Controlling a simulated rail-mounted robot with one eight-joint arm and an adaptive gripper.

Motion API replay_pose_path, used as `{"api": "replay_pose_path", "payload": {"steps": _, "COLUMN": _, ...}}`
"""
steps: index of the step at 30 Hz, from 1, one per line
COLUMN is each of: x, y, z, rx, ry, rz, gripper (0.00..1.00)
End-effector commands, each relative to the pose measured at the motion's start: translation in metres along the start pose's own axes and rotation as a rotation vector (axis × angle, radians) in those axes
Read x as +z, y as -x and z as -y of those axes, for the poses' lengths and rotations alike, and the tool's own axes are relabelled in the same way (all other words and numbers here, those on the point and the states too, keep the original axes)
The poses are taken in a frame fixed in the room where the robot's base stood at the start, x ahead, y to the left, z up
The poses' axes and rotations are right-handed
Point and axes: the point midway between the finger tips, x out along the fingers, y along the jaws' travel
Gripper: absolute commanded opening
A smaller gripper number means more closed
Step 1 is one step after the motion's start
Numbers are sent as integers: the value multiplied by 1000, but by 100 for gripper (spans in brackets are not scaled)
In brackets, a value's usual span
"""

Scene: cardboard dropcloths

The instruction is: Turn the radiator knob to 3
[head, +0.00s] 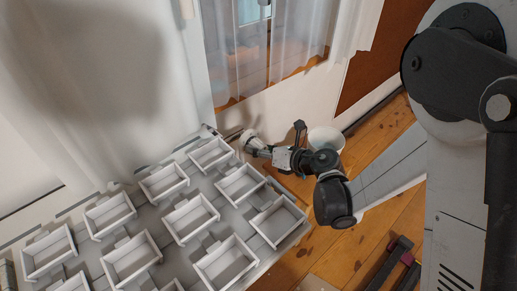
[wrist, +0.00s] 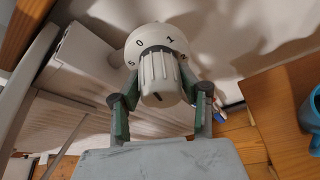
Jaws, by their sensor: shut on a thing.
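The white ribbed radiator knob (wrist: 157,68) is in the upper middle of the wrist view. A short dark mark is on the knob's near end. My gripper (wrist: 159,88) has one green-padded finger on each side of the knob and is shut on it. In the head view the knob (head: 249,137) is small, by the wall, with my gripper (head: 261,149) at it; the numbers are too small to read there.
Several white open boxes (head: 131,262) on a grey surface lie to the left of my arm. A white bucket (head: 326,139) stands behind my wrist. In the wrist view a wooden top (wrist: 272,110) with a blue cup (wrist: 312,120) is at right.

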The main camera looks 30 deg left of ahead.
Motion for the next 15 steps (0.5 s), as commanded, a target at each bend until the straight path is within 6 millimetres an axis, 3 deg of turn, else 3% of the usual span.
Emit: {"api": "replay_pose_path", "payload": {"steps": 15, "x": 0, "y": 0, "z": 0, "rx": 185, "ry": -452, "rz": -13, "gripper": 9}}
